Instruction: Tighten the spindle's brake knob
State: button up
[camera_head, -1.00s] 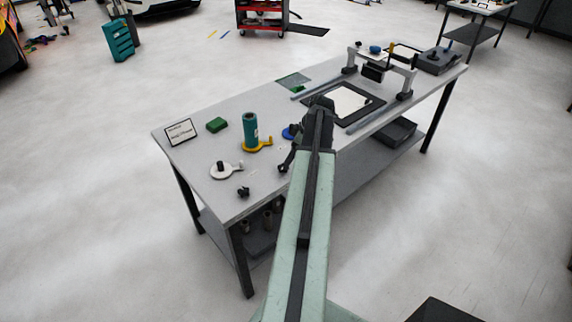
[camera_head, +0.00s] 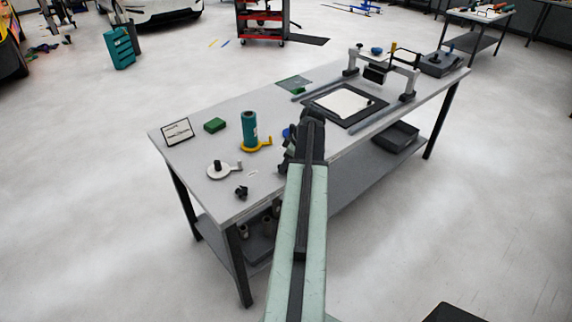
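A white spindle base (camera_head: 229,174) with a short dark post stands near the left front of the workbench. A yellow spindle base (camera_head: 262,144) carries an upright teal roll (camera_head: 249,127) and has an arm pointing right.
The floor in front is open. A black box (camera_head: 450,313) is at bottom right.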

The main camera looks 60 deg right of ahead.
jog(key=shift+d, duration=0.2)
grip_shut()
jog(key=shift+a+m, duration=0.25)
jog(key=shift+m, duration=0.25)
jog(key=m, duration=0.1)
jog(key=m+h, duration=0.1)
jog(key=m, duration=0.1)
jog(key=m+h, duration=0.1)
jog(key=shift+a+m, duration=0.25)
jog(key=shift+m, duration=0.15)
jog(key=m+h, duration=0.1)
jog(key=m, duration=0.2)
jog(key=m+g+h, duration=0.1)
jog(key=m, duration=0.2)
jog(key=shift+w+a, duration=0.15)
jog(key=m+g, duration=0.1)
jog(key=m, duration=0.1)
jog(key=m+h, duration=0.1)
jog(key=m, duration=0.1)
jog(key=m+g, duration=0.1)
jog(key=m, duration=0.1)
jog(key=shift+w+m+g+h, duration=0.25)
jog(key=shift+m+g+h, duration=0.05)
jog(key=m+g, duration=0.1)
jog(key=m, duration=0.3)
jog(key=shift+w+g, duration=0.1)
jog(key=shift+g, duration=0.2)
jog(key=shift+m+g, duration=0.3)
jog(key=shift+m, duration=0.5)
